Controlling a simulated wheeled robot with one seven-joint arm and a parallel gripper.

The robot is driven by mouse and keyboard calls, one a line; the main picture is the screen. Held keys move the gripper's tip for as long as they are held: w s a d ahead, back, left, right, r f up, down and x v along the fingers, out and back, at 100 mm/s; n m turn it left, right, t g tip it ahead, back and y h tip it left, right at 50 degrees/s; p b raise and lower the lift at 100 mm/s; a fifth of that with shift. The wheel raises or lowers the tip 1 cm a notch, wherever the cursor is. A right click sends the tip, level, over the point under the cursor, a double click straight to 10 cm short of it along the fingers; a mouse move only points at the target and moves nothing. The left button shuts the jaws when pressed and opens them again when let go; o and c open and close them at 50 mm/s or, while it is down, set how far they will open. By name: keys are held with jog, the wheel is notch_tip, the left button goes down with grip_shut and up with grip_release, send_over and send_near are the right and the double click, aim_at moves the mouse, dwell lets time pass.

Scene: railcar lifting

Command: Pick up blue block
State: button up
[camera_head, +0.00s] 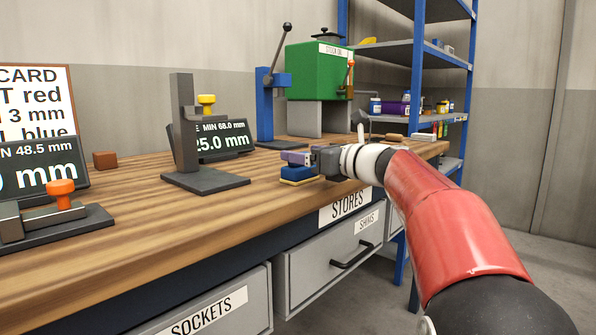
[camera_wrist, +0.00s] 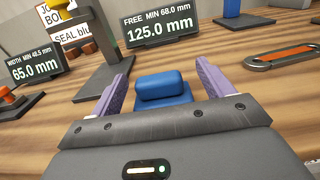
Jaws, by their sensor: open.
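The blue block (camera_wrist: 160,86) lies on the wooden bench. In the wrist view it shows as a rounded upper part with a wider blue part below. In the head view the blue block (camera_head: 297,172) sits near the bench's front edge, with a yellow layer at its base. My gripper (camera_head: 288,158) is just above or around it, its jaws partly hiding it. In the wrist view my gripper (camera_wrist: 163,68) is open and empty, with one purple finger on each side of the block. I cannot tell whether either finger touches it.
A grey gauge stand (camera_head: 190,140) with displays stands to the left. A blue lever press (camera_head: 268,95) and a green box (camera_head: 318,72) stand behind. A grey-and-orange slotted piece (camera_wrist: 292,56) lies right of the block.

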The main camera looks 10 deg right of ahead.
jog(key=x, duration=0.3)
jog(key=shift+w+a+f, duration=0.15)
jog(key=shift+a+f, duration=0.05)
jog(key=shift+a, duration=0.15)
jog(key=c, duration=1.1)
